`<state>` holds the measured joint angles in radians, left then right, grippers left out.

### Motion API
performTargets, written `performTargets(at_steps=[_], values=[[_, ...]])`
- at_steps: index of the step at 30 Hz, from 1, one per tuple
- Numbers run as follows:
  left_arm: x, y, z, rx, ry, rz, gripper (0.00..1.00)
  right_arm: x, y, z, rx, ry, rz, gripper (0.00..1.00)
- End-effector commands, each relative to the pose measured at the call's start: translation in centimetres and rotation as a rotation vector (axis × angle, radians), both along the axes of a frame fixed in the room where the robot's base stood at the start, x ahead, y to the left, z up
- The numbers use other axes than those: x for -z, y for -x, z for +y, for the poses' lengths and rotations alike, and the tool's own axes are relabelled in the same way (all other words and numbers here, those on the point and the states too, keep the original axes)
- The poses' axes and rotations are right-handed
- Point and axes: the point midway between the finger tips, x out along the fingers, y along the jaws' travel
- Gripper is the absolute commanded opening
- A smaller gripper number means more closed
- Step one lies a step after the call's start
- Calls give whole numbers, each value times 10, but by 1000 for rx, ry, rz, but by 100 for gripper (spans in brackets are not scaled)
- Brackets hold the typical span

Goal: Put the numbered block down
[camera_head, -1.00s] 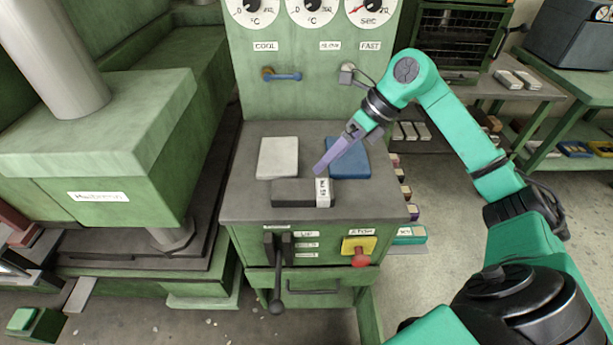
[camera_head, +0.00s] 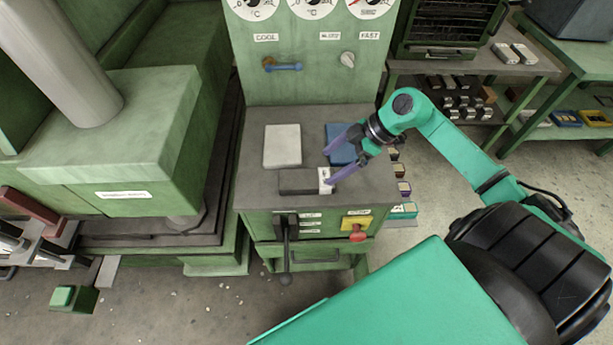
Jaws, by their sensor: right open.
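The numbered block (camera_head: 299,181) is a dark, long block with a white label (camera_head: 325,180) at its right end. It lies flat near the front of the grey top of the green control stand (camera_head: 262,204). My right gripper (camera_head: 330,165) is open, with two purple fingers spread apart just above and to the right of the label end. I cannot tell whether a finger touches the block. My left gripper is not in view.
A white slab (camera_head: 282,146) and a blue slab (camera_head: 341,145), partly covered by my gripper, lie behind the block. A lever (camera_head: 286,250) and a red button (camera_head: 357,236) are on the stand's front. A green press (camera_head: 120,140) stands left. Shelves (camera_head: 470,70) stand right.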

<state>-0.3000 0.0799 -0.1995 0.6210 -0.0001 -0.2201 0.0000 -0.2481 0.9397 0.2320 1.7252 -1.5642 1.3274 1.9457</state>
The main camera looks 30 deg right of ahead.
Motion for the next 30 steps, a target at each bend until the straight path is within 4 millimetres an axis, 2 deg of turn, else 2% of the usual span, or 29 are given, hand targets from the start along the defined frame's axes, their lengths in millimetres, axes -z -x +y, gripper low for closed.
performTargets(at_steps=[4, 8, 12, 15, 22, 23, 24, 26, 30], values=[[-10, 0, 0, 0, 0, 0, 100, 23, -10, 20, 1, -5, -3, 100], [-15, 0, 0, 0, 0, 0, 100, 35, -15, 29, 0, -2, -3, 100], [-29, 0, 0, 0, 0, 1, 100, 50, -25, 48, 0, -4, -2, 100], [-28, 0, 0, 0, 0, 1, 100, 66, -29, 56, -1, -2, -2, 100], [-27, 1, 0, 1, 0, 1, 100, 72, -30, 58, -3, 3, -3, 100], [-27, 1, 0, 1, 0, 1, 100, 72, -30, 58, -3, 2, -3, 92], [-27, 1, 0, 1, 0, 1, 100, 72, -30, 58, -3, 2, -3, 77], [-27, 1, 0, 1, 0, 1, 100, 72, -30, 58, -3, 2, -3, 54], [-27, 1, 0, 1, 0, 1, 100, 72, -30, 57, -3, 1, -3, 1]])
